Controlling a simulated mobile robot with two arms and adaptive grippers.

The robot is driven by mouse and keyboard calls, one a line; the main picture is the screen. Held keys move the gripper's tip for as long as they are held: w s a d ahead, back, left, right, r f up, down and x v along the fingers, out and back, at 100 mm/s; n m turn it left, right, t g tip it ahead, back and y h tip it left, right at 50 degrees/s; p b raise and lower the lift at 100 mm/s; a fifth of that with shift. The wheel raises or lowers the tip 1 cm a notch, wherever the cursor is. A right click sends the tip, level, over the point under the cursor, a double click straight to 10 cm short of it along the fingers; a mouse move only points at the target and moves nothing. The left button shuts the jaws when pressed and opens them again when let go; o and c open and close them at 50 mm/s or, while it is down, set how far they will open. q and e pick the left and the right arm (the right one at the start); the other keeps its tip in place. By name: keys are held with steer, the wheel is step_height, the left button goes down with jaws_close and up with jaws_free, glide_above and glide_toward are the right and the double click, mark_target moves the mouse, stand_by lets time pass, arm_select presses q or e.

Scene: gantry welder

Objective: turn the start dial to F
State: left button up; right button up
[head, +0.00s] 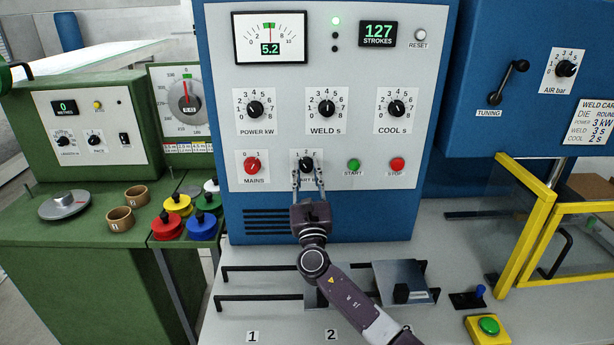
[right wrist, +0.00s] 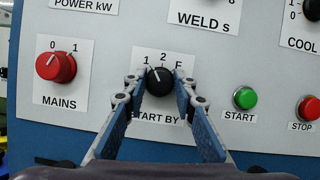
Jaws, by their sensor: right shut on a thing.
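The start dial (head: 306,164) is a small black knob on the blue machine's pale panel, on a white plate lettered START BY with marks 1, 2 and F. In the right wrist view, the white line on the start dial (right wrist: 160,80) points up and left, toward 1. My right gripper (head: 308,176) reaches up to the dial from below. In the right wrist view, its fingers (right wrist: 158,88) are shut on the dial from both sides, and they cover part of the lettering. My left gripper is out of view.
The red MAINS knob (head: 252,166) is left of the dial. The green START button (head: 354,166) and red STOP button (head: 397,164) are to its right. The POWER (head: 255,108), WELD (head: 327,107) and COOL (head: 396,108) knobs sit above. A yellow-framed guard (head: 527,246) stands at the right.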

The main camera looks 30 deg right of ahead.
steer(key=m+g+h+b, duration=0.1)
steer(key=m+b, duration=0.1)
steer(key=m+h+b, duration=0.1)
steer(key=m, duration=0.2)
steer(key=m+g+h+b, duration=0.1)
steer(key=m+b, duration=0.1)
steer(key=shift+a+f+m+g+b, duration=0.1)
steer(key=shift+f+m+g+b, duration=0.1)
steer(key=shift+m+g+b, duration=0.15)
steer(key=m+g+h+b, duration=0.1)
steer(key=m, duration=0.1)
steer(key=shift+m, duration=0.35)
steer(key=m+g+b, duration=0.1)
steer(key=m, duration=0.1)
steer(key=m+g+b, duration=0.1)
steer(key=m, duration=0.1)
steer(key=shift+r+m+h, duration=0.15)
steer(key=shift+m+h, duration=0.15)
steer(key=shift+h, duration=0.1)
steer(key=shift+r+m+g+b, duration=0.1)
steer(key=shift+m+g+b, duration=0.7)
steer(key=shift+m, duration=1.5)
steer(key=shift+g, duration=0.25)
steer(key=o, duration=1.2)
steer(key=shift+c, duration=0.2)
